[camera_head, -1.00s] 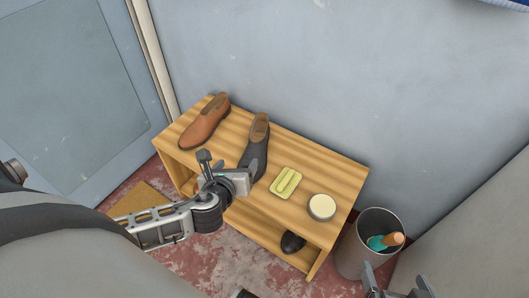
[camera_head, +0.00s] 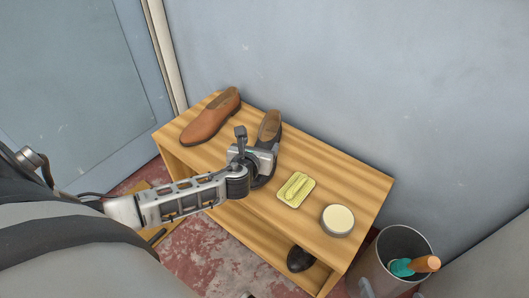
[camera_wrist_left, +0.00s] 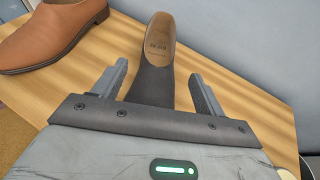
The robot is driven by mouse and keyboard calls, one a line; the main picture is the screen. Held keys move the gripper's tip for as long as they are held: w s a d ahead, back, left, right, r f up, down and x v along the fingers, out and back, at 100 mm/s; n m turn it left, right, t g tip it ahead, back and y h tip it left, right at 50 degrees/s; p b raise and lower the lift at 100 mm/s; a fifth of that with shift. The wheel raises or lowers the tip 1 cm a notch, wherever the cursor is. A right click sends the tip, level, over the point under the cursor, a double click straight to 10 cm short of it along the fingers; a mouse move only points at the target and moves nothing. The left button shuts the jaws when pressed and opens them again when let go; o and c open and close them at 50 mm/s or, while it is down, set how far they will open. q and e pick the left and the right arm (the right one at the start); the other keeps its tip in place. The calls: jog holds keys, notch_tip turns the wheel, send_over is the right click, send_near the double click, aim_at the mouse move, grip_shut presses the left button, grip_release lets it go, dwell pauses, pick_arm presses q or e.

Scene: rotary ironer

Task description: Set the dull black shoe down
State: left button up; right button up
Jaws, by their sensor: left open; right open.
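The dull black shoe (camera_head: 270,125) rests on the wooden bench top (camera_head: 345,183), its heel opening toward the wall. My left gripper (camera_head: 258,148) is open over the shoe's front part. In the left wrist view the shoe (camera_wrist_left: 155,85) lies between the two spread fingers, with gaps at both sides; its toe is hidden under the gripper body. A brown shoe (camera_head: 212,117) stands to its left and also shows in the wrist view (camera_wrist_left: 55,32). Only tips of my right gripper (camera_head: 390,290) show at the bottom edge, apart and empty.
A yellow dish with a brush-like block (camera_head: 296,189) and a round pale-lidded tin (camera_head: 337,220) stand to the right on the bench. A dark shoe (camera_head: 299,259) sits on the lower shelf. A bin (camera_head: 402,243) stands at right. The wall closes off the back.

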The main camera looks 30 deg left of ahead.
aim_at(263, 143)
pick_arm(q)
jog(key=shift+w+a+f+b, duration=0.2)
jog(key=shift+w+f+b, duration=0.1)
jog(key=shift+w+f, duration=0.15)
jog(key=b+x, duration=0.2)
jog(key=x, duration=0.1)
jog(key=shift+w+f, duration=0.3)
jog(key=shift+w+a, duration=0.1)
jog(key=shift+w, duration=0.25)
pick_arm(e)
jog(key=shift+w+a+r+t+y, duration=0.15)
jog(key=shift+a+r+t+y, duration=0.3)
jog(key=shift+r+t, duration=0.35)
pick_arm(q)
jog(key=c, duration=1.5)
grip_shut()
pick_arm(e)
jog(key=shift+w, duration=0.1)
pick_arm(q)
jog(key=shift+r, duration=0.1)
